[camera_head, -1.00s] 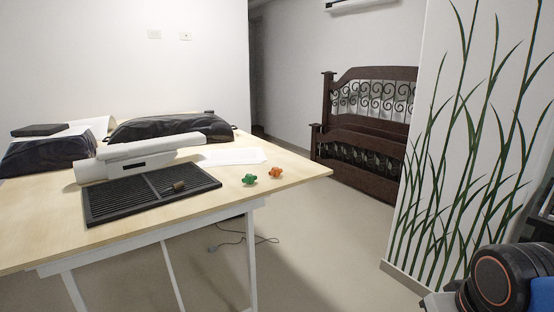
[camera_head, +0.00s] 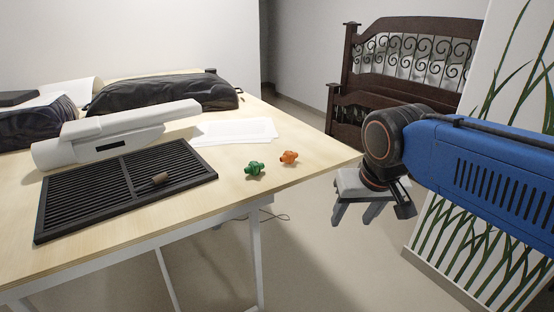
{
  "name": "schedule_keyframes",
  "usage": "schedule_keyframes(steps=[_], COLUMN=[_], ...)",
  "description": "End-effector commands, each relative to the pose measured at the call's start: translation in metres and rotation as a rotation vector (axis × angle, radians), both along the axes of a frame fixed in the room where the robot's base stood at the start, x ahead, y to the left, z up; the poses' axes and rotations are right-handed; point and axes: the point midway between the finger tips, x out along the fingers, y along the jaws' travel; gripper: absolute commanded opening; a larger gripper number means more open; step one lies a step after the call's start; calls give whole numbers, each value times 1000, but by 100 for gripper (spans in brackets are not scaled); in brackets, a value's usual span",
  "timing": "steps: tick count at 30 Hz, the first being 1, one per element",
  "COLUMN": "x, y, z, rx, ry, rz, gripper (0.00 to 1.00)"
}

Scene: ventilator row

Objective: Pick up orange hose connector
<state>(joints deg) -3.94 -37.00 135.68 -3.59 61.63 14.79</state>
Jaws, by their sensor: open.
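The small orange hose connector (camera_head: 289,157) lies on the wooden table (camera_head: 205,209) near its right corner. A green connector (camera_head: 254,168) lies just left of it, a small gap apart. My gripper (camera_head: 354,220) is open and empty, with its grey fingers pointing down. It is right of the table's edge in the picture, over the floor, apart from both connectors. Nothing hides the orange connector.
A black slatted grille (camera_head: 118,193) with a small brown piece (camera_head: 160,179) on it lies on the left. A white device (camera_head: 117,137), white sheets (camera_head: 234,132) and a black bag (camera_head: 164,93) are behind. The tabletop around the connectors is clear.

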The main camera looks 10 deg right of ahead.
Motion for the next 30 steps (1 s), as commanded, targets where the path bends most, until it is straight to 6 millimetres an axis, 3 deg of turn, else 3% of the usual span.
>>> schedule_keyframes(steps=[6, 15, 24, 30], x=[63, 149, 229, 261], y=[14, 46, 96, 123], z=[61, 127, 173, 188], rx=[10, -7, -38, -49], ry=[60, 86, 45, 2], rz=[-210, -533, -869, -1029], gripper=[50, 50, 50, 50])
